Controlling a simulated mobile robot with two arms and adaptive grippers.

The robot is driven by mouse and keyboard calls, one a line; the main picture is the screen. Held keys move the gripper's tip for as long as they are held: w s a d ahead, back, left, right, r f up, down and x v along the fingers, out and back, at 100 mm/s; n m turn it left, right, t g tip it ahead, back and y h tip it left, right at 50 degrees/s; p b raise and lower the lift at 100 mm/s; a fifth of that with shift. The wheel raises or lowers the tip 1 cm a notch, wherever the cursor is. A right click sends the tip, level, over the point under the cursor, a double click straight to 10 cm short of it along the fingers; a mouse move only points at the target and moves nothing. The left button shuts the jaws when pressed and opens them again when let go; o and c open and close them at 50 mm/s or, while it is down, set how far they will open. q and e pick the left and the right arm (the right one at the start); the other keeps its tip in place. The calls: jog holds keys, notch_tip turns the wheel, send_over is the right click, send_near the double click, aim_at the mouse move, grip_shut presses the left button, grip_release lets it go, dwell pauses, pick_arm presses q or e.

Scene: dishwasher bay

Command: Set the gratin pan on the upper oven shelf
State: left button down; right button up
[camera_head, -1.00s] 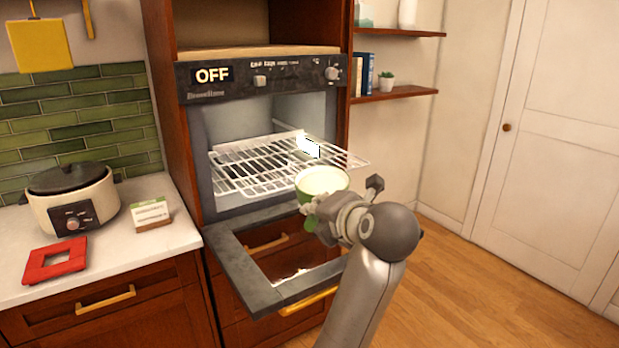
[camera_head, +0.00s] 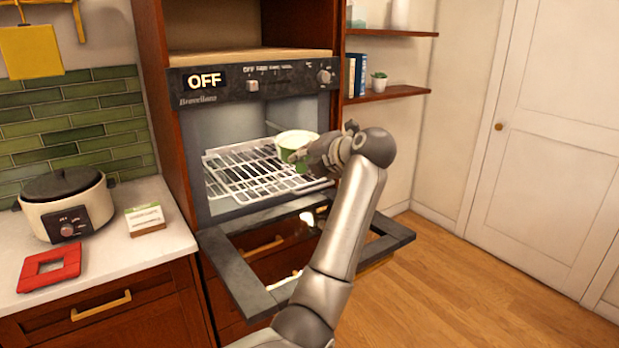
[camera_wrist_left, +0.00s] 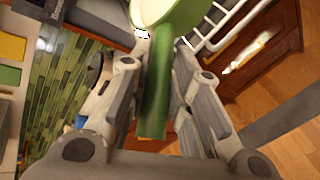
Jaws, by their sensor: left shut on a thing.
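The gratin pan (camera_head: 292,145) is round, green outside and pale inside. In the head view it is at the right part of the pulled-out white wire shelf (camera_head: 235,175); whether it rests on the wires or hangs just above them I cannot tell. My left gripper (camera_head: 306,155) is at the pan's right side. In the left wrist view the fingers (camera_wrist_left: 155,95) are shut on the pan's green handle (camera_wrist_left: 154,105), with the pan body (camera_wrist_left: 178,12) beyond. The oven (camera_head: 215,125) is open, its door (camera_head: 235,265) folded down. My right gripper is not in view.
The control panel (camera_head: 255,80) above the opening reads OFF. Wall shelves (camera_head: 390,93) stand at right. The floor at right is clear.

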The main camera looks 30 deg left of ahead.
pick_arm(q)
jog(key=w+a+f+p, duration=0.2)
jog(key=w+f+p, duration=0.2)
jog(key=f, duration=0.4)
jog(key=shift+w+f, duration=0.3)
jog(key=c, duration=1.7)
grip_release()
jog(key=shift+d+f, duration=0.15)
jog(key=shift+f, duration=0.05)
jog(key=shift+c, duration=0.2)
jog(key=o, duration=0.4)
jog(key=shift+s+r, duration=0.1)
jog(key=shift+d, duration=0.1)
jog(key=b+v, duration=0.5)
jog(key=v, duration=0.7)
